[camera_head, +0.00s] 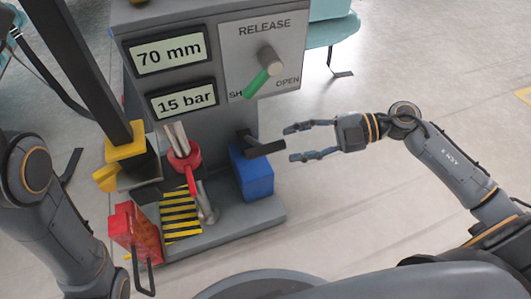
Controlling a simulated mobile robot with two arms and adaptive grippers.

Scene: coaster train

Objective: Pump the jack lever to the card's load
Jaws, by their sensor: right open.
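The grey jack unit (215,118) stands in the middle, with displays reading 70 mm (164,54) and 15 bar (183,100). A short dark lever (265,149) sticks out to the right above a blue block (252,175) on the unit's base. My right gripper (299,142) is open and empty just right of the lever's end, its fingers pointing left at it, with a small gap visible. The release knob (269,61) has its green pointer toward the partly hidden SHUT mark. My left arm enters at the left, but its gripper is out of frame. No load card is legible.
A red ring (184,155) around metal rods stands over a yellow-black striped plate (181,215). A red box (135,231) sits at the base's left front. A dark column with a yellow collar (126,141) rises at left. The floor at right is clear.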

